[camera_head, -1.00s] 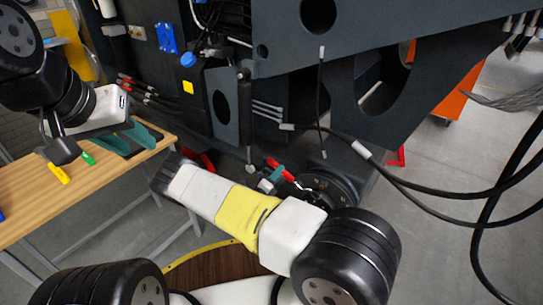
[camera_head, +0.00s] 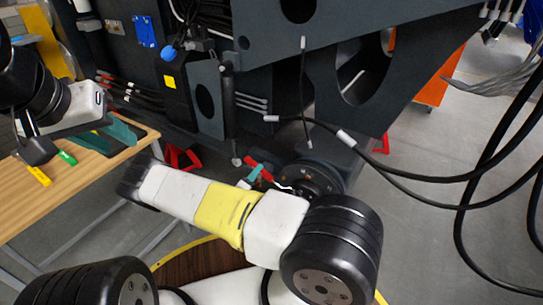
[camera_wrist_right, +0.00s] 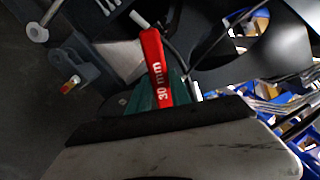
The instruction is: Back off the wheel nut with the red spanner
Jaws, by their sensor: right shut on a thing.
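The red spanner (camera_head: 252,164) is in my right gripper (camera_head: 254,173), whose teal fingers are shut on its handle. In the right wrist view the handle (camera_wrist_right: 155,62), marked 30 mm, rises from between the teal fingers (camera_wrist_right: 165,95). The spanner's silver end reaches toward the dark round wheel hub (camera_head: 318,176) on the chassis. Whether it sits on a nut is too small to tell, and the wrist view hides that end. My left gripper (camera_head: 119,133) has its teal fingers apart, empty, over the wooden table.
The wooden table (camera_head: 95,190) at left carries a yellow item (camera_head: 39,176) and a green item (camera_head: 67,158). The dark chassis (camera_head: 340,30) overhangs the hub. Black cables (camera_head: 420,180) loop down at right. A red stand (camera_head: 182,158) is on the floor behind my right arm.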

